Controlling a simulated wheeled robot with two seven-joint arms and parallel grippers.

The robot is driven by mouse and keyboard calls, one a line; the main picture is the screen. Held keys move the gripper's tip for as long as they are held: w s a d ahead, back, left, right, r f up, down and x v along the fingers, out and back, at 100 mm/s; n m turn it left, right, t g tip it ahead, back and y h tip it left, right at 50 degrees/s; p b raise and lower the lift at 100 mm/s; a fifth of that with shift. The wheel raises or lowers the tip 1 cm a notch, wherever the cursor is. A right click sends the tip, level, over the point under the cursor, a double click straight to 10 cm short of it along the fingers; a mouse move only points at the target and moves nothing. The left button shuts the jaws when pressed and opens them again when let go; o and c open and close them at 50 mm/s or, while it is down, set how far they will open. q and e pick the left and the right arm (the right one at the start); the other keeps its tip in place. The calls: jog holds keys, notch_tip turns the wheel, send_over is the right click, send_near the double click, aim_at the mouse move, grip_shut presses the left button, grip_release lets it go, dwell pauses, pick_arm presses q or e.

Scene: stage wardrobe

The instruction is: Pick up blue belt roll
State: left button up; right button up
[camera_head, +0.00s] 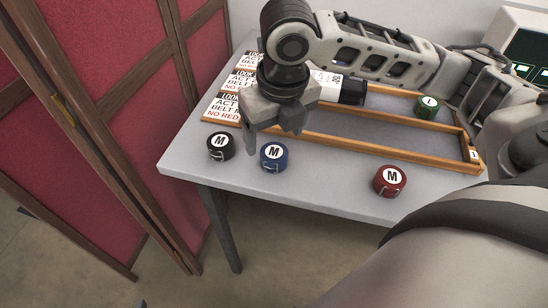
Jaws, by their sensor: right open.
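The blue belt roll (274,157) stands near the front edge of the grey table, with a white "M" label on top and a metal buckle at its front. My right gripper (272,136) hangs just above and behind it, fingers pointing down. It is open, with nothing seen between its fingers. One finger is close to the blue roll's upper left; I cannot tell whether they touch. My left gripper is not in view.
A black roll (221,147) stands just left and a red roll (390,181) farther right. Behind are wooden-edged trays (400,141), label cards (227,108) and a green roll (427,106). A red folding screen (110,110) stands left of the table.

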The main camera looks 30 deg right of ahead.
aim_at(275, 152)
jog(key=f, duration=0.4)
jog(key=f+b, duration=0.1)
jog(key=shift+w+d+f, duration=0.25)
jog(key=shift+w+f, duration=0.15)
jog(key=c, duration=1.1)
